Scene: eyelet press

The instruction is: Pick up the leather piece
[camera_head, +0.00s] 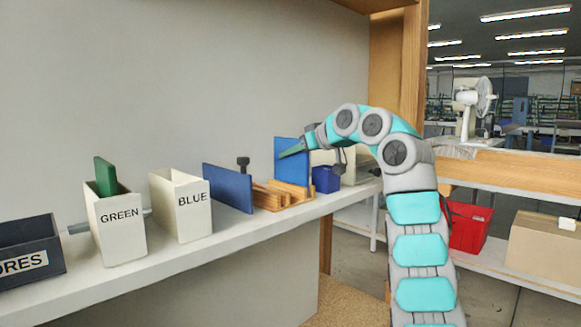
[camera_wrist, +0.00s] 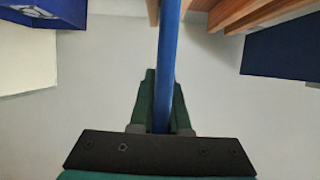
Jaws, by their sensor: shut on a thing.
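A flat blue leather piece (camera_head: 288,176) stands upright by the wooden rack in the head view. In the wrist view it shows edge-on as a narrow blue strip (camera_wrist: 168,60). My gripper (camera_wrist: 164,95) has its green fingers shut on this piece, one on each side. In the head view my gripper (camera_head: 292,151) reaches the piece's upper part from the right. A second blue piece (camera_head: 228,188) stands at the rack's left end and also shows at the right of the wrist view (camera_wrist: 285,52). I cannot tell whether the held piece touches the rack or shelf.
The wooden rack (camera_head: 272,199) sits on the white shelf (camera_head: 185,250). White bins marked GREEN (camera_head: 120,240), with a green piece (camera_head: 105,176) in it, and BLUE (camera_head: 190,222) stand to the left. A dark bin (camera_head: 25,262) is at far left. A small blue box (camera_head: 326,180) is close on the right.

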